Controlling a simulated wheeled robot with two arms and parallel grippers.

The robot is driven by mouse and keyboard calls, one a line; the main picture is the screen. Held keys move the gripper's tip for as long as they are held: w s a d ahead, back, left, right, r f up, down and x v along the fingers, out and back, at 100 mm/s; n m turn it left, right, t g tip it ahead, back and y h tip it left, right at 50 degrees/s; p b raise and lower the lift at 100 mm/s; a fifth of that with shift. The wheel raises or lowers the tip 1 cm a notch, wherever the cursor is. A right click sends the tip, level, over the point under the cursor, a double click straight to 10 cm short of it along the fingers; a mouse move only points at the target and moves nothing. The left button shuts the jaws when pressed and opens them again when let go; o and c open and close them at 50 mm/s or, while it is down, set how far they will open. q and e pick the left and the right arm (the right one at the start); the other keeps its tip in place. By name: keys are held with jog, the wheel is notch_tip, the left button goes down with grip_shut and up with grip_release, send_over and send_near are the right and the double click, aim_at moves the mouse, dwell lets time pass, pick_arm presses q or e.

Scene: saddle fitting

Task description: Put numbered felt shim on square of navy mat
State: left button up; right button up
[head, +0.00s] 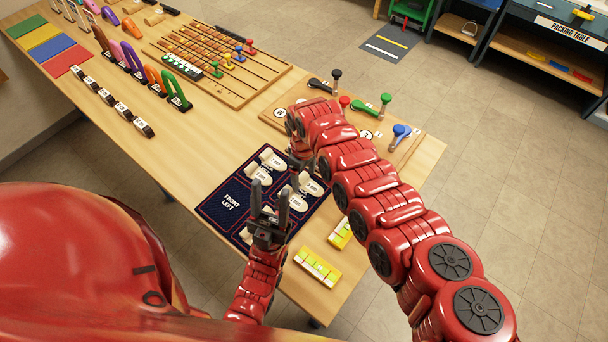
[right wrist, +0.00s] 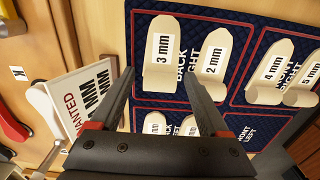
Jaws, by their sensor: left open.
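The navy mat (head: 215,209) lies on the table with red-outlined squares. Its square labelled FRONT LEFT shows no shim in the visible part. Several cream felt shims (head: 272,158) with white number labels lie in other squares. In the right wrist view, the 3 mm shim (right wrist: 159,55) and 2 mm shim (right wrist: 212,62) share one square; the 4 mm shim (right wrist: 274,63) and 5 mm shim (right wrist: 309,75) lie to the right. My left gripper (head: 270,187) is open and empty over the mat. My right gripper (right wrist: 158,73) is open and empty above the mat's edge.
A WANTED card (right wrist: 75,100) stands beside the mat, its numbers partly hidden. Yellow blocks (head: 318,266) lie near the table's front edge. A board with coloured-knob levers (head: 372,108) lies beyond my right arm. A slotted board (head: 215,60) and coloured mats (head: 55,47) lie farther left.

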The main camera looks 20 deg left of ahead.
aim_at(304, 178)
jog(key=shift+s, duration=0.1)
jog(key=shift+r, duration=0.25)
notch_tip(304, 178, up, 12)
jog(key=p, duration=0.9)
jog(key=shift+f, duration=0.1)
